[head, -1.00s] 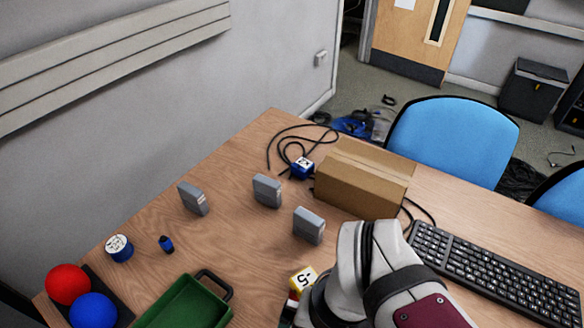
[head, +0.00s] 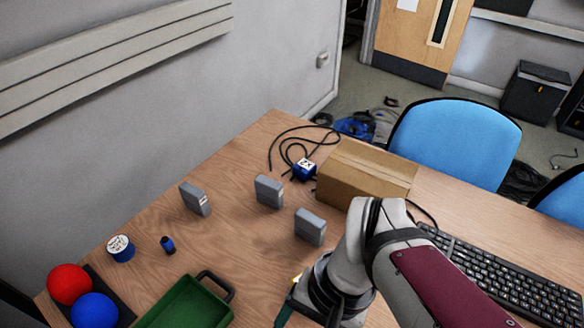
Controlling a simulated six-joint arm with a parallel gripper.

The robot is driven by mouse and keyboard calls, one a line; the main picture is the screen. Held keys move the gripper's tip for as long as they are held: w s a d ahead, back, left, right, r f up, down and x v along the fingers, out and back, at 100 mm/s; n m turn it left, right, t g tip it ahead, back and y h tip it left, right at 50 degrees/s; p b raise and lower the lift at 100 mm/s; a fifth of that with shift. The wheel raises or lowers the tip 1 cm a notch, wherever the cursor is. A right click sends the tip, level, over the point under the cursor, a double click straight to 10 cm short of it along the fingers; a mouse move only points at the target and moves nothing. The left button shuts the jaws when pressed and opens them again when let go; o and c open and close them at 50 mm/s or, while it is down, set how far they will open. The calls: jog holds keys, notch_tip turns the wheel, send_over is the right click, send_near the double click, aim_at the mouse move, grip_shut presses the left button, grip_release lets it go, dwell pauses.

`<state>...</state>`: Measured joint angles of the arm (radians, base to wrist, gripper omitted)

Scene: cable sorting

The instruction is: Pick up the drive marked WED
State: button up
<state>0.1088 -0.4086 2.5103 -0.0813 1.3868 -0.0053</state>
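Three grey drives stand upright on the wooden table: a left one (head: 195,200), a middle one (head: 269,191) and a right one (head: 309,227). Their markings are too small to read, so I cannot tell which is marked WED. My gripper (head: 285,312) is at the bottom edge of the view, in front of the right drive and apart from it. Only a dark part of it shows beside my wrist. Its fingertips are hidden or cut off, so I cannot see whether it is open or holds anything.
A green tray (head: 163,318) stands at the front left, near a small blue item (head: 167,245), a white-topped round item (head: 121,248) and red (head: 69,284) and blue (head: 94,309) balls.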

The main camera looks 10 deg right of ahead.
jog(key=w+m+y, duration=0.3)
jog(key=w, duration=0.2)
jog(key=m+t+y, duration=0.3)
jog(key=m+t, duration=0.8)
jog(key=m, duration=0.6)
send_near(318, 224)
jog(key=x, duration=0.9)
jog(key=shift+w+a+f, duration=0.15)
jog(key=shift+w+a, duration=0.1)
jog(key=x, duration=0.6)
jog(key=shift+w+d+f, duration=0.1)
jog(key=shift+w+d, duration=0.1)
grip_shut()
